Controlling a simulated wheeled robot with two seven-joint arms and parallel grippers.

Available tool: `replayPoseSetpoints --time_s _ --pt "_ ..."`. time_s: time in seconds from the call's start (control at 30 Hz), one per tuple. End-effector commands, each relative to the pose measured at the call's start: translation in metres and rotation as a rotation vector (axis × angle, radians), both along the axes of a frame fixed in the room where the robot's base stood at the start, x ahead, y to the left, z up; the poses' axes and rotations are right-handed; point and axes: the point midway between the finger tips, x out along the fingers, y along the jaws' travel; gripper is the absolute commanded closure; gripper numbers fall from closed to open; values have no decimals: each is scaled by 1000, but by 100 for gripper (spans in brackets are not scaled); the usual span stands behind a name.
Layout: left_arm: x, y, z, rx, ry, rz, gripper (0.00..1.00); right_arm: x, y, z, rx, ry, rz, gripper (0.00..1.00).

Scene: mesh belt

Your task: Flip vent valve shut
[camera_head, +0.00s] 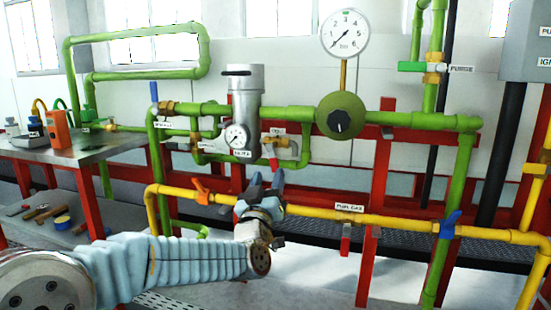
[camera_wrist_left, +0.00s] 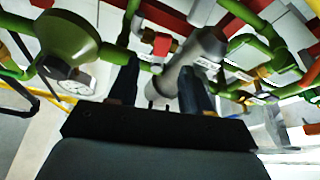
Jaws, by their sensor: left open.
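A small brass valve (camera_head: 281,142) with a red handle (camera_head: 271,161) sits on the green piping right of the grey filter body (camera_head: 245,100). Its tag is too small to read surely, so I cannot confirm it is the vent valve. The handle hangs downward. My left gripper (camera_head: 265,181) is open and empty, just below the handle in the head view. In the left wrist view the fingers (camera_wrist_left: 158,72) point toward the piping, with the red handle (camera_wrist_left: 162,44) beyond and between the fingertips. They appear apart from it. My right gripper is not in view.
A yellow pipe (camera_head: 390,219) with an orange handle (camera_head: 202,191) and a blue handle (camera_head: 449,224) runs near my gripper. A green round regulator (camera_head: 341,115) is right of the valve. A green handle (camera_head: 411,67) is at the PURGE tag. A workbench (camera_head: 88,150) stands left.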

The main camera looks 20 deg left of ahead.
Motion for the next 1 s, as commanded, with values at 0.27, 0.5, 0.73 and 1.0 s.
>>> replayPoseSetpoints --time_s 0.27,0.5,0.73,1.0 --pt "52 4 22 2 2 0 51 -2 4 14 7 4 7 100" --pt "69 5 27 0 2 -1 51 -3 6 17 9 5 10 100" --pt "69 5 27 0 2 -1 51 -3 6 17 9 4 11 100" --pt "69 5 27 0 2 -1 89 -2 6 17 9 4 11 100"
